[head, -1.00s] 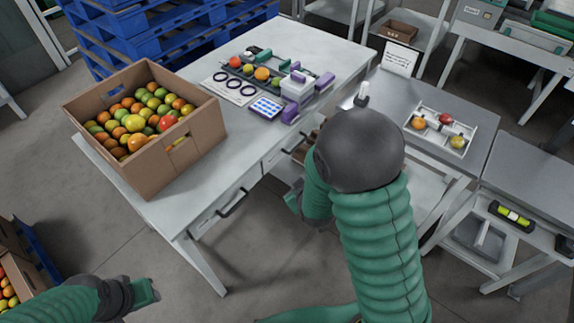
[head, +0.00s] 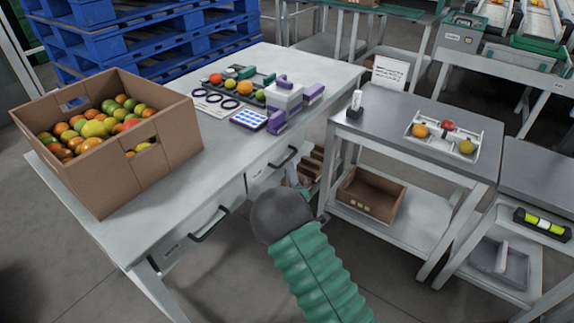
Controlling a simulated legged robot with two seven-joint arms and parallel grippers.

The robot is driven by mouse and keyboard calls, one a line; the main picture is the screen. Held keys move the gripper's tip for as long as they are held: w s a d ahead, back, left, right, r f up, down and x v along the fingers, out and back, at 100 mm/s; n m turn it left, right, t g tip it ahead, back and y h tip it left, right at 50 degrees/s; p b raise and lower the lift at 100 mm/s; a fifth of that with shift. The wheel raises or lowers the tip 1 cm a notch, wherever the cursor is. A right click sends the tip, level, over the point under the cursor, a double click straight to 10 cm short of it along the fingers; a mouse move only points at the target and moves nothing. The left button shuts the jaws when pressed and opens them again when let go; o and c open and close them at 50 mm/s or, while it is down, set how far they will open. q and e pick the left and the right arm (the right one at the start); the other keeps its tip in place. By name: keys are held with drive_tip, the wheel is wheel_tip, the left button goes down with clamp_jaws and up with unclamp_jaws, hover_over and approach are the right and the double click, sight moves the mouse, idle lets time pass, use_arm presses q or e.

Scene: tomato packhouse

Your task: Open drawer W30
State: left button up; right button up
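The white table's front has two drawers with dark bar handles. The left drawer (head: 190,232) has its handle (head: 209,226) low on the front, with a small label too small to read. The right drawer (head: 262,172) has its handle (head: 283,157) further along. Both look closed; I cannot tell which is W30. My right gripper (head: 297,184) is just right of and below the right drawer's handle, apart from it in the picture. Its fingers are mostly hidden by my dark wrist, so its opening does not show. My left gripper is out of view.
A cardboard box of tomatoes (head: 172,160) stands on the table's left end. Brown bins (head: 313,163) sit beside the table's right end. A grey cart (head: 385,125) with a lower box (head: 368,197) stands at right.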

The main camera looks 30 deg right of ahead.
sight(287, 159)
drive_tip(key=b+x, duration=0.1)
drive_tip(key=x, duration=0.4)
drive_tip(key=shift+w+d, duration=0.1)
drive_tip(key=shift+w, duration=0.1)
clamp_jaws()
drive_tip(key=shift+s+f, duration=0.1)
drive_tip(key=shift+f, duration=0.1)
idle(0.9)
